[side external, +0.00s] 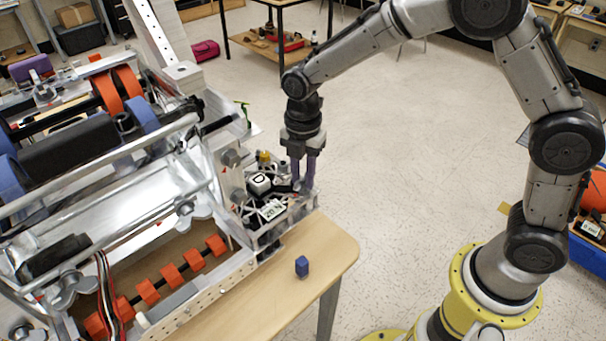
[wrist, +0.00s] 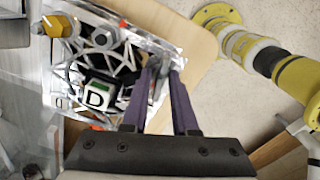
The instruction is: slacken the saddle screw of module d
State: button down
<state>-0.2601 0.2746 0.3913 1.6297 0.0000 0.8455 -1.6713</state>
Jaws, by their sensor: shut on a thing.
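Module D (side external: 260,183) is a dark block with a white "D" label in the metal frame at the table's corner. In the wrist view its "D" label (wrist: 96,97) lies left of my fingers, with a green patch above the letter. My gripper (side external: 301,185) points down at the module's right side, near the frame's outer edge. In the wrist view my gripper's purple fingers (wrist: 165,75) reach to a small grey metal part (wrist: 174,62) at the frame edge, likely the saddle screw. The fingers are shut on it; their tips partly hide it.
A white tag marked "20 N" (side external: 272,210) sits in front of the module. A yellow-topped part (side external: 264,158) stands behind it. The large roller machine (side external: 100,190) fills the left.

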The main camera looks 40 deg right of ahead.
jog(key=shift+n, duration=2.7)
jog(key=shift+f+n, duration=0.1)
jog(key=shift+n, duration=1.4)
